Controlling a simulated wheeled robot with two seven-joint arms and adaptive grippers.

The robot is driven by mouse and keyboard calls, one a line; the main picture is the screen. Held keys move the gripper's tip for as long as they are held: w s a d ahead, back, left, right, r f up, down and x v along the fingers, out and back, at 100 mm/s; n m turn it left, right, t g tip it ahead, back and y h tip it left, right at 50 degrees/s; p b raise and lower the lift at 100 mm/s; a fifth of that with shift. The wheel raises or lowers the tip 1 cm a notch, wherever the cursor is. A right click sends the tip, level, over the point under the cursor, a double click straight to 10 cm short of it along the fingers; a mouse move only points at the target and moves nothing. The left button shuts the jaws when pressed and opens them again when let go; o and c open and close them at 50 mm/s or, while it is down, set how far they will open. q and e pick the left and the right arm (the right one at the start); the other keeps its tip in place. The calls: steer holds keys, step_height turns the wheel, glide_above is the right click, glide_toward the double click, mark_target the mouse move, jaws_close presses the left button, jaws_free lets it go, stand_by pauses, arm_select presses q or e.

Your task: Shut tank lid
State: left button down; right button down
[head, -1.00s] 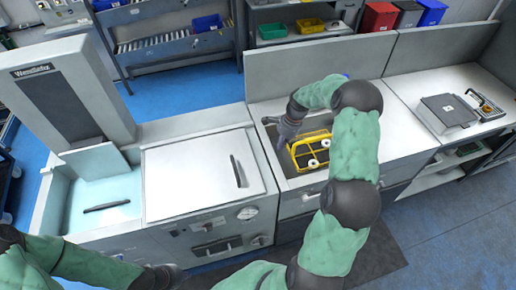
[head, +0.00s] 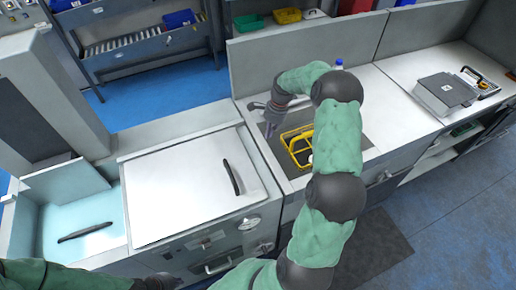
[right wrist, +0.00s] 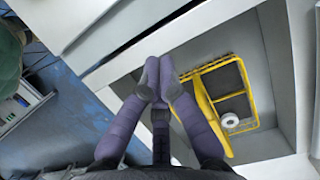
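A flat white lid (head: 180,190) with a dark bar handle (head: 231,177) lies over the middle tank section in the head view. Left of it is a pale blue basin (head: 80,255) with another dark bar handle (head: 85,232) low inside it. My right gripper (head: 270,122) is over the sink, to the right of the white lid and apart from it. In the right wrist view its purple fingers (right wrist: 157,80) meet at the tips, with nothing seen between them.
A yellow basket (head: 291,149) sits in the sink (head: 262,150); it also shows in the right wrist view (right wrist: 222,92) with a white round part. A grey case (head: 446,94) lies on the right counter. A tall grey column (head: 45,105) stands behind the blue basin.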

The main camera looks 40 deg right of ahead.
mark_target(131, 198)
steer(key=b+x, duration=0.1)
steer(key=x, duration=0.8)
steer(key=shift+a+f, duration=0.15)
steer(key=shift+f, duration=0.15)
steer(key=a, duration=0.1)
steer(key=w+a, duration=0.1)
steer(key=shift+a, duration=0.4)
steer(key=shift+w+a, duration=0.1)
steer(key=shift+a, duration=0.4)
steer(key=w+a, duration=0.2)
steer(key=a, duration=0.4)
steer(key=w+a+p, duration=0.1)
steer(key=a, duration=0.5)
steer(key=w+a, duration=0.2)
steer(key=a, duration=0.4)
steer(key=shift+w+a, duration=0.25)
steer(key=shift+w, duration=0.1)
steer(key=w+a+b, duration=0.1)
steer(key=w+a, duration=0.2)
steer(key=a, duration=0.7)
steer(key=w+a+b, duration=0.1)
steer(key=w+a, duration=0.2)
steer(key=a, duration=0.7)
steer(key=w+a+b, duration=0.1)
steer(key=w+a, duration=0.3)
steer(key=a, duration=0.6)
steer(key=shift+a, duration=0.4)
steer(key=shift+d, duration=0.1)
